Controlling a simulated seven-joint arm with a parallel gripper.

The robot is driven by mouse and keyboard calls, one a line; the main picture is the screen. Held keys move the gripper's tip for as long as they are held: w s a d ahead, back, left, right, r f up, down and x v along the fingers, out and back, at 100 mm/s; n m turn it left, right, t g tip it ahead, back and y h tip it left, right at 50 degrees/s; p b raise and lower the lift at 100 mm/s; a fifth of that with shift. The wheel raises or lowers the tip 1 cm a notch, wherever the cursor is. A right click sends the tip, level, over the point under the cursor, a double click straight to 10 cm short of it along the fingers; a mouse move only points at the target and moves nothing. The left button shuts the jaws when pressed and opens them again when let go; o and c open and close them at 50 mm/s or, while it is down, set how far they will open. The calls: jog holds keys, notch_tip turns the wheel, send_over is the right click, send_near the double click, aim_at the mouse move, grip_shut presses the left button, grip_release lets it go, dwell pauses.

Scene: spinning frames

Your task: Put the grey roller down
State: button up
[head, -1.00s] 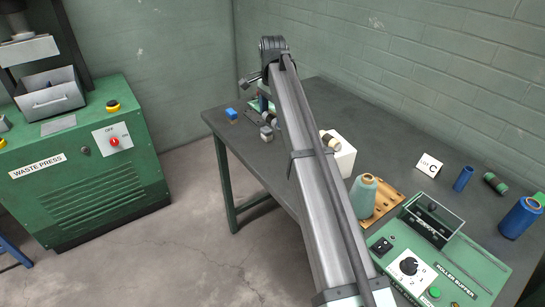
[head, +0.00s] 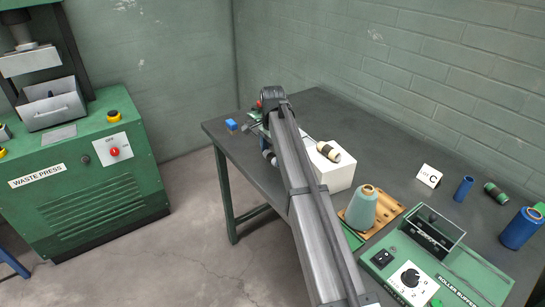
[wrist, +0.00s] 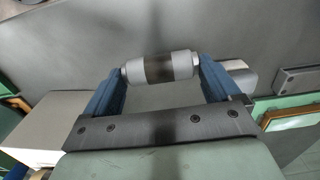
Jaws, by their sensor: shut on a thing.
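The grey roller (wrist: 182,64), a short cylinder with a dark band around its middle, lies crosswise between the blue fingers of my gripper (wrist: 158,67) in the wrist view. The fingers are shut on its two ends. A dark grey surface shows behind the roller; I cannot tell whether it touches it. In the head view my arm covers most of the gripper and the area around it, at the far part of the grey table (head: 385,122).
A white box (head: 335,176) with a cream, dark-banded roller (head: 329,151) at its top stands right of my arm. A thread cone (head: 361,209), the roller buffer (head: 462,270) and a card (head: 429,175) are nearer. A blue block (head: 231,125) lies left. The back right tabletop is clear.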

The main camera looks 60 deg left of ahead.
aim_at(273, 154)
jog(key=shift+f, duration=0.9)
jog(key=shift+f, duration=0.1)
jog(key=o, duration=0.9)
jog(key=shift+c, duration=0.2)
notch_tip(273, 154, up, 12)
